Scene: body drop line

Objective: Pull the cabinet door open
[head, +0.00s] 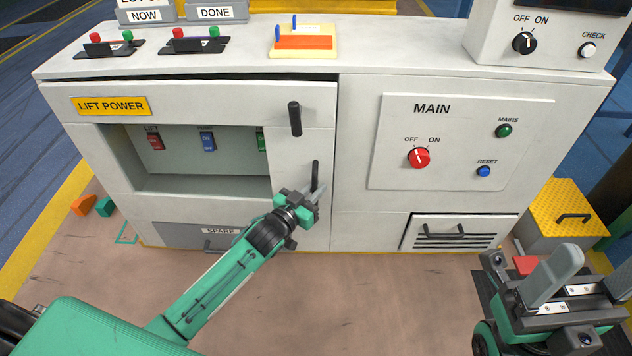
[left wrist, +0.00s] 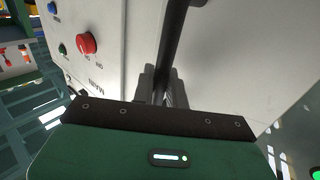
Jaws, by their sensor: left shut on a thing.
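The cabinet door (head: 305,145) is the pale panel labelled LIFT POWER, with a wide window in it. A dark gap runs along its top edge; I cannot tell how far it stands ajar. In the left wrist view the dark handle (left wrist: 176,45) runs down between the fingers (left wrist: 160,88). My right gripper (head: 540,285) appears at the lower right, away from the cabinet, its jaws unclear.
Coloured switches (head: 208,141) show through the door's window. Right of the door is the MAIN panel (head: 460,140) with a red knob and buttons. A SPARE drawer (head: 180,236) lies below. A yellow step box (head: 565,210) stands at right. The floor in front is mostly clear.

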